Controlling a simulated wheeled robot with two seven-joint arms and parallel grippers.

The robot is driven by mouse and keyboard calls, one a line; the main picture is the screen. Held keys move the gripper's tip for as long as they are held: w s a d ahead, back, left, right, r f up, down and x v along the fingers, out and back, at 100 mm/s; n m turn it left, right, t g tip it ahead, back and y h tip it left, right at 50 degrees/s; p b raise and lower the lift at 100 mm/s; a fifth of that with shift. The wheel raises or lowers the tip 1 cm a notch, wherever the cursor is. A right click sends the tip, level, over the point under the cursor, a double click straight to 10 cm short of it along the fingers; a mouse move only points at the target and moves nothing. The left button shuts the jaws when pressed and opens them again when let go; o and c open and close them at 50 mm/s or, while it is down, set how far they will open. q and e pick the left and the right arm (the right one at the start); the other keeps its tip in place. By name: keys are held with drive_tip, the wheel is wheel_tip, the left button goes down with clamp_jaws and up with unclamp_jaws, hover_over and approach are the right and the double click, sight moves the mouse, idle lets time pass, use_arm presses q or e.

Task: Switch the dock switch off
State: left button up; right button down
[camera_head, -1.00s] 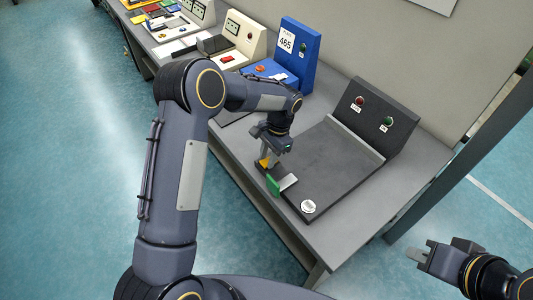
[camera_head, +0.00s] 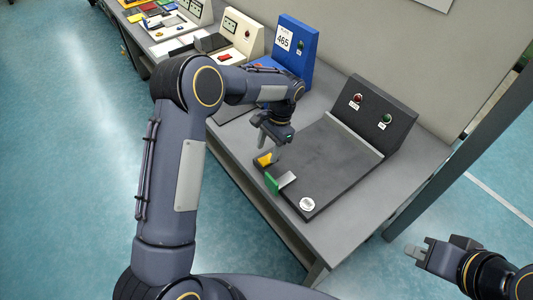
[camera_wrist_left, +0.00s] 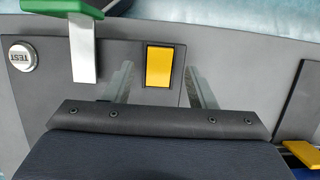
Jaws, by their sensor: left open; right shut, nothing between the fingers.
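A yellow rocker-like piece (camera_head: 264,159) sits on the near left edge of the dark panel (camera_head: 325,160). It also shows in the left wrist view (camera_wrist_left: 159,66), in a dark frame. My left gripper (camera_head: 270,148) is open just above it. In the left wrist view the yellow piece lies between and beyond the two fingers (camera_wrist_left: 158,88), with no visible contact. Beside it is a metal lever with a green handle (camera_head: 272,183). No label names the dock switch in these views. My right gripper (camera_head: 412,251) is shut and empty at the lower right, away from the table.
A round white TEST button (camera_head: 307,204) is on the panel's near corner. The raised back carries a red lamp (camera_head: 357,98) and a green lamp (camera_head: 386,118). A blue station (camera_head: 294,47) stands to the left. A dark post (camera_head: 455,160) rises at right.

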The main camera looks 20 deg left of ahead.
use_arm(q)
drive_tip(key=shift+v, duration=2.6)
drive_tip(key=shift+r, duration=0.1)
drive_tip(key=s+a+r+n+t+h, duration=0.35)
drive_tip(key=s+a+r, duration=0.45)
drive_tip(key=s+r, duration=0.4)
drive_tip(key=s+f+n+t+h, duration=0.1)
drive_tip(key=s+n+t, duration=0.3)
drive_tip(key=s, duration=1.4)
drive_tip(key=shift+d+f+n+t+h, duration=0.35)
drive_tip(key=shift+n+h, duration=0.3)
drive_tip(key=shift+n, duration=0.3)
drive_tip(key=shift+s, duration=0.1)
